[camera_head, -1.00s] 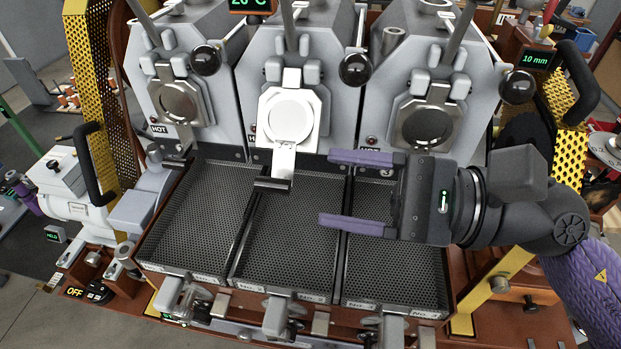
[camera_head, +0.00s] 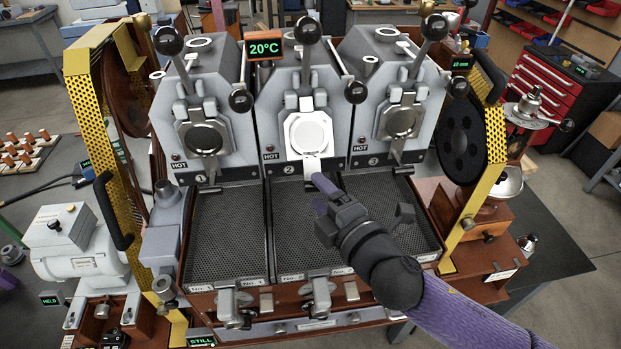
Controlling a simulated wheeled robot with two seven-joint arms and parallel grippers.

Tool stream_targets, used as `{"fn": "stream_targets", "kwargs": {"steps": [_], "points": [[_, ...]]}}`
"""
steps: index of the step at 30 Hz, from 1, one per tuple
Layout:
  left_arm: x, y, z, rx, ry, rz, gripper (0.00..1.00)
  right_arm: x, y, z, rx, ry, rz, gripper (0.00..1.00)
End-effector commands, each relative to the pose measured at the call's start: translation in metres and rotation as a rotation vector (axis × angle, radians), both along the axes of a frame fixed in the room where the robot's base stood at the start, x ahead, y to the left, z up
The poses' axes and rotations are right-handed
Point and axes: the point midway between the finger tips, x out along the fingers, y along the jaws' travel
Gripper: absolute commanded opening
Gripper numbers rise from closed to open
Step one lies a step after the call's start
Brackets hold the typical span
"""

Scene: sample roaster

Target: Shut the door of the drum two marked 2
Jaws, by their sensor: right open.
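Drum two (camera_head: 275,100) is the middle of three grey drum fronts, with a plate marked 2 (camera_head: 289,170). Its door (camera_head: 308,135) is a pale octagonal plate, much brighter than the doors on either side. I cannot tell exactly how far it stands from the front. A bright tab (camera_head: 312,165) hangs below it, over the back of the middle tray. My right gripper (camera_head: 319,191) is open and empty, with its purple fingers just below the tab. Whether a fingertip touches the tab is unclear. My left gripper is out of view.
Drum one's door (camera_head: 203,138) and drum three's door (camera_head: 402,121) flank it, both darker. Black-knobbed levers (camera_head: 307,31) rise above the drums. Perforated trays (camera_head: 228,235) lie below, and yellow guards (camera_head: 95,120) stand at the sides.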

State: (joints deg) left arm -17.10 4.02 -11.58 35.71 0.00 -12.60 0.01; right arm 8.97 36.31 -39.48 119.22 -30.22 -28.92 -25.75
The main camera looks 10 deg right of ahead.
Motion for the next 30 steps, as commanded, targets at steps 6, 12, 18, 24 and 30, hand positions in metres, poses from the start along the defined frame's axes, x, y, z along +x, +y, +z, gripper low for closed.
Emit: {"fn": "stream_targets", "kwargs": {"steps": [6,12,18,24,30], "points": [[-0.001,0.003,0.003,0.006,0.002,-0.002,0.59,0.026,0.01,-0.001,-0.001,-0.003,0.0,0.64],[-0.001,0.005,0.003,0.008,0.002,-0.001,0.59,0.029,0.012,-0.002,-0.001,-0.003,0.001,0.64],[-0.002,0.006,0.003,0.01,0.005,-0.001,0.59,0.029,0.012,-0.002,-0.002,-0.003,0.001,0.47],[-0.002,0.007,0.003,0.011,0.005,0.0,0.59,0.029,0.012,-0.001,-0.002,-0.004,0.001,0.05],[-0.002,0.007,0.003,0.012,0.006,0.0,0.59,0.03,0.012,-0.001,-0.003,-0.007,-0.001,0.0]]}}
